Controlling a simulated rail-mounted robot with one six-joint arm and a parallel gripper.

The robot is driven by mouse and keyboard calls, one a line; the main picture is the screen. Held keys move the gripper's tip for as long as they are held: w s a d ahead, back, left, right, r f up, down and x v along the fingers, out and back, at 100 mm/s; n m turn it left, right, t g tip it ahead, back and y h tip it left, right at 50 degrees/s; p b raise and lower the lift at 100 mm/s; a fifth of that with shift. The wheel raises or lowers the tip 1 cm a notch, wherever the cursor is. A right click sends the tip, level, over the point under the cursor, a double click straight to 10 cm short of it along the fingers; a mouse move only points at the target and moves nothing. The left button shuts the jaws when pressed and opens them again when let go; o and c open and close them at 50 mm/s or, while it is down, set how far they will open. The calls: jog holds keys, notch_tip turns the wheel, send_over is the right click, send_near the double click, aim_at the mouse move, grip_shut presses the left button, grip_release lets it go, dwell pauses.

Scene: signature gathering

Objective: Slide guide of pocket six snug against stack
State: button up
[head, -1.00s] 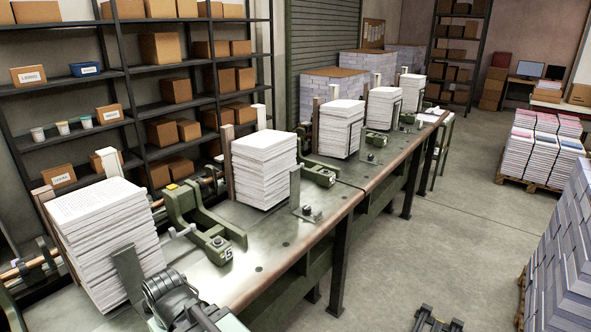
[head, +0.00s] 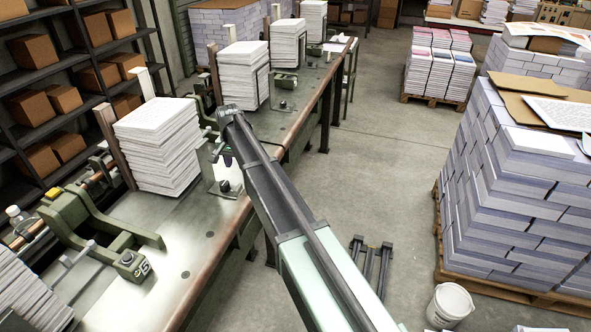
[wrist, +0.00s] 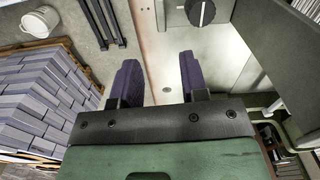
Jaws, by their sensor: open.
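A tall white paper stack (head: 160,145) stands on the metal bench (head: 182,225) in the head view, between a brown post and an upright greenish guide plate (head: 205,165) with a dark knob (head: 224,186) at its foot. No six is readable, so I cannot confirm this is pocket six; a small gap seems to part plate and stack. My gripper (wrist: 160,82) is open and empty, its two purple fingers apart over the bench edge in the wrist view. A dark knob (wrist: 200,12) lies ahead of the right finger. In the head view my arm partly hides the fingers.
A green bracket (head: 85,228) marked 5 sits nearer on the bench. More paper stacks (head: 243,75) stand farther along. A pallet of bundled paper (head: 515,195) and a white bucket (head: 449,304) stand to the right. The floor between is mostly clear.

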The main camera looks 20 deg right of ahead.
aim_at(238, 187)
jog(key=shift+m, duration=0.5)
jog(key=f+b, duration=1.1)
jog(key=shift+s+a, duration=0.25)
jog(key=shift+a, duration=0.15)
jog(key=shift+r, duration=0.1)
grip_shut()
